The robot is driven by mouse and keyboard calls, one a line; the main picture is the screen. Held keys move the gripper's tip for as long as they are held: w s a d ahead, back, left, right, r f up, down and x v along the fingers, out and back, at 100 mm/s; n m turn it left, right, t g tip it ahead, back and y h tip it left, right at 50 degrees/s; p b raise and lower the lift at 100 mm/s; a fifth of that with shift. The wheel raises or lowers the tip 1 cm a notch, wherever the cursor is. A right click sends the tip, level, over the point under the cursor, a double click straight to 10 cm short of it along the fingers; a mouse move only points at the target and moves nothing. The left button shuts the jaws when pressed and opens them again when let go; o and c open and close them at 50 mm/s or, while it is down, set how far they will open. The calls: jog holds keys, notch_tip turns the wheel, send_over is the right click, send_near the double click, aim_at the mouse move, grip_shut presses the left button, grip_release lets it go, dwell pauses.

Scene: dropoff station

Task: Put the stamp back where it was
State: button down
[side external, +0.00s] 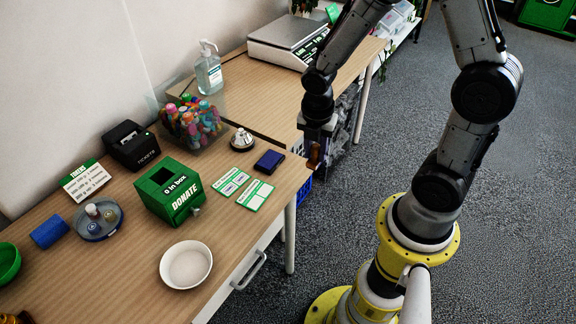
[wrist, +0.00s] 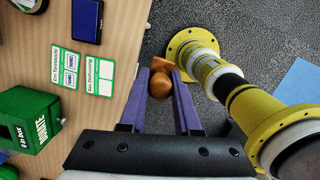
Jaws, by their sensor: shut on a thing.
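My gripper (side external: 315,140) is shut on the wooden stamp (wrist: 159,84), which has a rounded brown knob. The stamp also shows as a small brown piece below my gripper in the side external view (side external: 314,155). It hangs off the front edge of the table, above the floor. The blue ink pad (side external: 269,160) lies on the table to the left of my gripper; it also shows at the top of the wrist view (wrist: 87,20). Two green-and-white cards (side external: 255,194) (side external: 231,181) lie beside the pad. The left card in the wrist view bears stamped marks.
A green donate box (side external: 169,191), a silver bell (side external: 242,139), a jar of colourful items (side external: 191,121) and a white bowl (side external: 186,265) stand on the table. A scale (side external: 288,41) stands at the back. A blue crate (side external: 305,184) is below the table edge.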

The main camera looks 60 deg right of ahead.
jog(key=w+f, duration=0.2)
jog(key=w+d+f, duration=0.1)
jog(key=w+f, duration=0.1)
jog(key=w, duration=0.1)
jog(key=w+f, duration=0.2)
jog(key=w, duration=0.1)
jog(key=shift+d+f, duration=0.35)
jog(key=shift+f, duration=0.05)
jog(key=shift+w+d+f, duration=0.1)
jog(key=shift+w+f, duration=0.5)
jog(key=shift+f, duration=1.45)
jog(key=shift+f, duration=0.15)
jog(key=c, duration=0.6)
grip_release()
jog(key=shift+s, duration=0.1)
